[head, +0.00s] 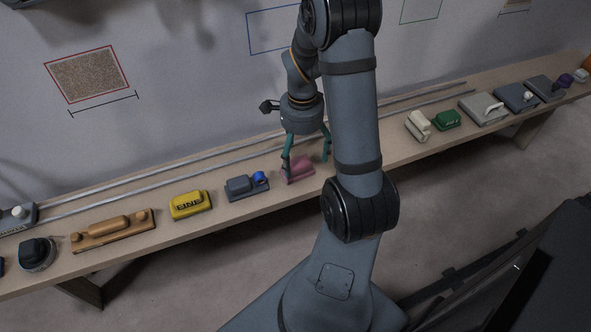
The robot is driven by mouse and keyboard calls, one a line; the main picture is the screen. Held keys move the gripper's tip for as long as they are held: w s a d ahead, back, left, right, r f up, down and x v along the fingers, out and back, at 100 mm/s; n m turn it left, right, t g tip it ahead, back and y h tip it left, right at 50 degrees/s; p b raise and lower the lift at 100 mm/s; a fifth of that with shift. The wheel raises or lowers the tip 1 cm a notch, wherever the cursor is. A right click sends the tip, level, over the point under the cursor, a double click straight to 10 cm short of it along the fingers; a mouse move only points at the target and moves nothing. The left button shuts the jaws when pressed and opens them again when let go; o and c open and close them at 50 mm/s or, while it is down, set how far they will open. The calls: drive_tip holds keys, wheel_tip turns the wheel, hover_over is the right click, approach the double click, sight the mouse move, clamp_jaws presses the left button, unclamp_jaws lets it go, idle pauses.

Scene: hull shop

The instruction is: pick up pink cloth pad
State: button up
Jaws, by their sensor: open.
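The pink cloth pad (298,172) lies on the long wooden bench, near the bench's middle in the head view. My gripper (307,166) points down over the pad with its two teal fingers apart. The left finger reaches down by the pad's left side, and the right finger is at its upper right. I cannot tell whether either finger touches the pad. Part of the pad is hidden behind the left finger. Nothing shows held between the fingers.
Left of the pad stand a grey tool with a blue knob (247,186), a yellow block (190,204) and a long orange-brown sander (113,230). To the right are a cream tool (418,125) and a green one (447,119). Metal rails (150,182) run along the bench's back.

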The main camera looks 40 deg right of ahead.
sight(299, 166)
drive_tip(key=f, duration=0.3)
drive_tip(key=f+b, duration=0.1)
drive_tip(key=f, duration=0.1)
drive_tip(key=shift+s+a+f, duration=0.1)
drive_tip(key=shift+a+f, duration=0.1)
drive_tip(key=shift+a, duration=0.15)
drive_tip(key=c, duration=0.3)
drive_tip(key=c, duration=1)
